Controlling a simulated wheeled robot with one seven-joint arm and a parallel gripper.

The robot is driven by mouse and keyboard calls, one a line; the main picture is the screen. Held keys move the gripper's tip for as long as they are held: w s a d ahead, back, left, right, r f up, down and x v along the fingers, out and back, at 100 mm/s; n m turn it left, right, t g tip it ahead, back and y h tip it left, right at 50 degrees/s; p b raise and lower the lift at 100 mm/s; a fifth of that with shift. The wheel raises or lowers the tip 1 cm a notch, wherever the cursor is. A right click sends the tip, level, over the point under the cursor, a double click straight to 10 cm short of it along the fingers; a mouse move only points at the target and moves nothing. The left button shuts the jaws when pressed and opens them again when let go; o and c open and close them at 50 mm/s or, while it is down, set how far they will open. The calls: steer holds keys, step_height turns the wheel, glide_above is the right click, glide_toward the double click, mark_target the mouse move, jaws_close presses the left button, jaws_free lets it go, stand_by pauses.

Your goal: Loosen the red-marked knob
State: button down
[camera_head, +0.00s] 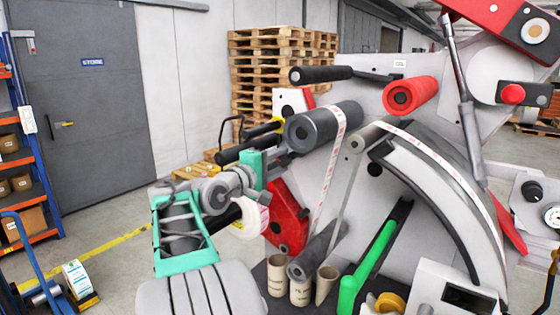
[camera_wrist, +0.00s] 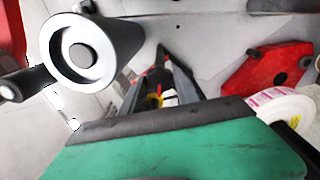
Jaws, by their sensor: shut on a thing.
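My gripper (camera_head: 278,160) reaches from the left to the machine's face, just below the large grey roller. In the wrist view my gripper (camera_wrist: 162,75) has its two dark fingers converging ahead, shut on a small dark knob (camera_wrist: 155,84) against the pale panel. Bits of red and yellow show between the fingers. The fingers hide most of the knob, so its mark and turn angle cannot be read. In the head view my gripper and the roller hide the knob.
The large grey roller (camera_head: 323,127) is close above my gripper; in the wrist view it is at upper left (camera_wrist: 96,50). A red bracket (camera_head: 286,218) and a label roll (camera_head: 251,217) lie close below. Cardboard cores (camera_head: 300,291) stand lower.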

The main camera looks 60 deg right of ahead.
steer(key=shift+f+n, duration=0.2)
steer(key=shift+n, duration=0.4)
steer(key=c, duration=0.9)
jaws_free()
steer(key=shift+r, duration=0.1)
steer(key=w+a+b, duration=0.1)
steer(key=a+b, duration=0.1)
steer(key=a, duration=0.6)
steer(key=shift+b, duration=0.4)
steer(key=shift+d, duration=0.1)
